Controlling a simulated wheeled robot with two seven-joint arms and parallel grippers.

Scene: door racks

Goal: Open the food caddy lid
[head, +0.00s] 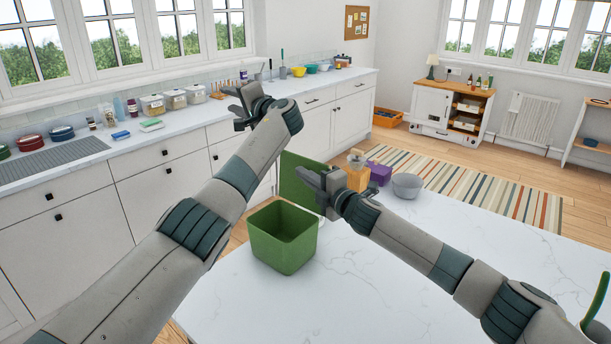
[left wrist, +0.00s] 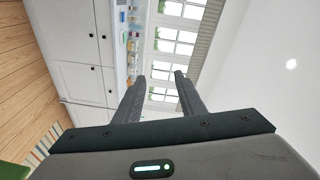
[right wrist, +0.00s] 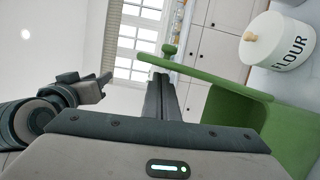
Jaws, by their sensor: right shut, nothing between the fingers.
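The green food caddy (head: 283,240) stands on the white marble worktop, its inside showing from above. Its green lid (head: 298,180) is raised at the far side of the caddy, partly hidden by my right gripper. In the right wrist view the lid (right wrist: 215,75) runs out from the caddy body (right wrist: 290,130) as a raised panel. My right gripper (head: 322,186) is shut and empty beside the lid; I cannot tell whether it touches it. My left gripper (head: 240,104) is open and empty, raised well away from the caddy; its spread fingers show in the left wrist view (left wrist: 160,90).
A white flour canister (right wrist: 280,40) stands close to the caddy. An orange container (head: 356,178), a purple box (head: 379,173) and a grey bowl (head: 407,185) stand beyond my right gripper. The worktop's near middle (head: 330,290) is clear. A long counter (head: 190,122) runs behind.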

